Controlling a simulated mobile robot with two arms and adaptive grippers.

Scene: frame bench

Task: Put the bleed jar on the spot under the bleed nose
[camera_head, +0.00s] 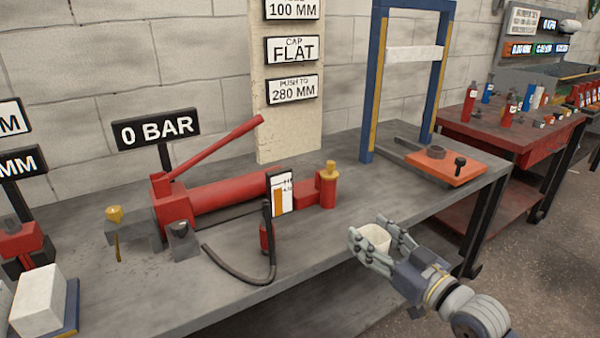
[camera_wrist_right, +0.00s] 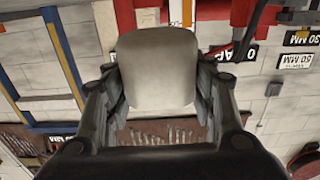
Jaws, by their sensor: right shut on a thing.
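My right gripper (camera_head: 372,240) is shut on a cream-white jar (camera_head: 376,238) in front of the bench's front edge, at the right of the middle. In the right wrist view the jar (camera_wrist_right: 158,70) fills the space between the fingers. A red hand pump (camera_head: 230,195) lies on the bench. At its left end a brass knob (camera_head: 114,214) sits on a grey block, with a thin brass piece hanging below; this may be the bleed nose, but I cannot tell for sure. No marked spot is clear under it. My left gripper is not in view.
A black hose (camera_head: 245,280) curls on the bench (camera_head: 330,240) before the pump. A blue press frame (camera_head: 378,80) with an orange plate (camera_head: 446,168) stands at the right. A white block (camera_head: 38,300) sits at the front left. The bench front middle is clear.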

